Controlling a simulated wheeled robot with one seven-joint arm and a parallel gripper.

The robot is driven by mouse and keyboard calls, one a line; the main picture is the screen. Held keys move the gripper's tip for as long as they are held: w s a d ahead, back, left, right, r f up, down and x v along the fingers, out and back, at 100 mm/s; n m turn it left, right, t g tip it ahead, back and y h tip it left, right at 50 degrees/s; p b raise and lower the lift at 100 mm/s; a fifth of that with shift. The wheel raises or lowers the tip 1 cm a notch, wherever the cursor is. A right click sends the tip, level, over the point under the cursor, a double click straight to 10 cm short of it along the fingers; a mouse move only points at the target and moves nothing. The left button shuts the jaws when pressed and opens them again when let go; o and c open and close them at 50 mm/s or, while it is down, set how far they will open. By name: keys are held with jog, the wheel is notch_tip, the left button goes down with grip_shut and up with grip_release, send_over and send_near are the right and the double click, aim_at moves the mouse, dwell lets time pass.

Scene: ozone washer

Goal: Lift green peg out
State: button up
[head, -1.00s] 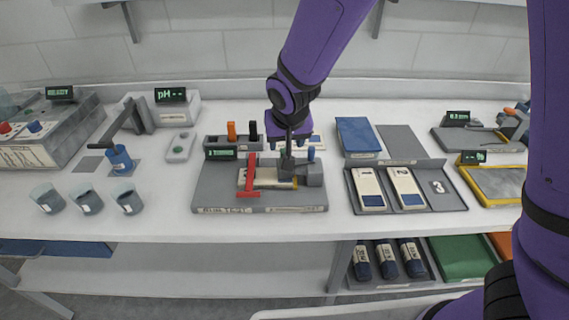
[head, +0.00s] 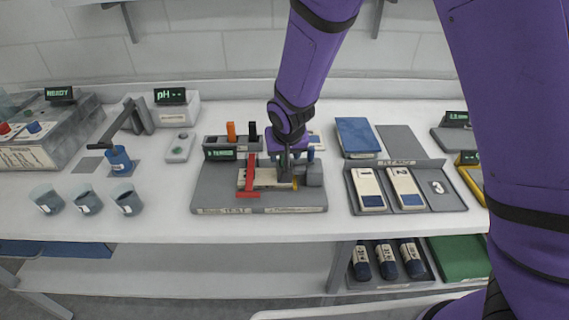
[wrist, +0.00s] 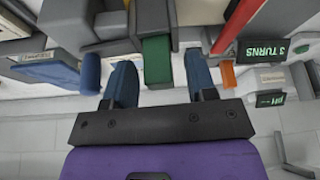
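The green peg (wrist: 157,60) stands in the wrist view between the two blue fingers of my gripper (wrist: 158,76). My gripper is open, with a gap visible on each side of the peg. In the head view my gripper (head: 289,155) is low over the back of the grey test fixture (head: 208,192), and it largely hides the green peg there. An orange peg (wrist: 229,76) is to the right.
The fixture carries a red lever (head: 249,177) and a grey block (head: 314,175). A black peg (head: 253,130) and a small display (head: 220,155) are to the gripper's left. A blue book-like block (head: 357,136) and a tray of cards (head: 440,208) are to the right.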

grip_shut()
jog(key=shift+r, duration=0.15)
notch_tip(320, 180, up, 17)
jog(key=shift+r, duration=0.15)
dwell(2.0)
